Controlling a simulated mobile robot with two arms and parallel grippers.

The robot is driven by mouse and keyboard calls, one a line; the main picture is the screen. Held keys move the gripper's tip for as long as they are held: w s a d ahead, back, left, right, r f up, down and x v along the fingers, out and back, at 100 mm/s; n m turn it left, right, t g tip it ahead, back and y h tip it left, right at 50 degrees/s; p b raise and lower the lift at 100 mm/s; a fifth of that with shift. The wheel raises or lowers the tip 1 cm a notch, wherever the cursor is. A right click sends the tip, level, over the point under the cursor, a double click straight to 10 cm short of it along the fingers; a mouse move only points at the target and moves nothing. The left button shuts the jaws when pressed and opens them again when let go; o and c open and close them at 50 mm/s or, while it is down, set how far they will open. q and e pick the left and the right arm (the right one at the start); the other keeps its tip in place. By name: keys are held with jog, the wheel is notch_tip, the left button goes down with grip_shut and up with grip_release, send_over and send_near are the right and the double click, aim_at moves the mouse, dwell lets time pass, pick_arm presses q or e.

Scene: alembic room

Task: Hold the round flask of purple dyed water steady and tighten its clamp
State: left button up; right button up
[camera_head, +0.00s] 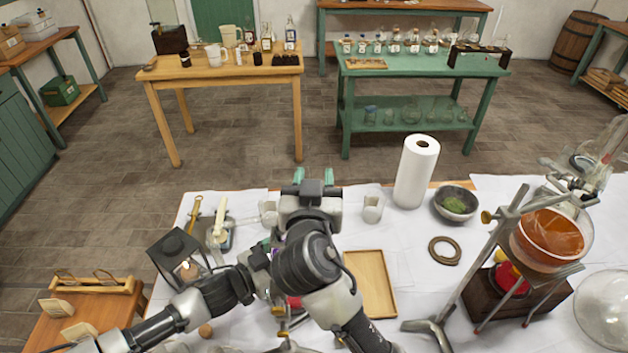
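The round flask of purple dyed water is mostly or fully hidden behind my arms. Only a small purple patch (273,241) shows beside my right forearm, and I cannot tell whether it is the flask. A brass-coloured knob (279,310) and metal stand parts show below my crossed arms; I cannot tell whether they belong to the flask's clamp. My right gripper (314,176) points away from me over the table's far edge, its teal fingertips apart with nothing between them. My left arm comes in from the left and passes behind the right one, which hides its gripper.
The white-covered table (420,275) holds a lantern (180,256), a wooden tray (372,283), a paper towel roll (415,172), a bowl with green matter (455,203) and a brown ring (444,251). A tilted stand and an orange-brown vessel (548,240) crowd the right.

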jog(key=a+r+n+y, duration=0.4)
jog(key=a+n+y, duration=0.3)
jog(key=a+y, duration=0.1)
jog(key=a+r+n+y, duration=0.4)
jog(key=a+n+y, duration=0.3)
jog(key=a+y, duration=0.1)
jog(key=s+a+f+n+g+y, duration=0.25)
jog(key=a+n+g, duration=0.25)
jog(key=n+g, duration=0.4)
jog(key=s+a+f+n+g+y, duration=0.2)
jog(key=a+n+g+y, duration=0.15)
jog(key=n+g, duration=0.6)
jog(key=w+d+f+n+g+h, duration=0.4)
jog(key=d+f+h, duration=0.3)
jog(key=d+h, duration=0.4)
jog(key=w+d+r+h, duration=0.3)
jog(key=d+h, duration=0.1)
jog(key=d, duration=0.3)
jog(key=w+d+r+h, duration=0.2)
jog(key=d+h, duration=0.2)
jog(key=d, duration=0.3)
jog(key=shift+m, duration=0.25)
jog(key=x, duration=1.1)
jog(key=shift+w+d+f, duration=0.1)
jog(key=shift+w+d, duration=0.05)
jog(key=shift+c, duration=0.4)
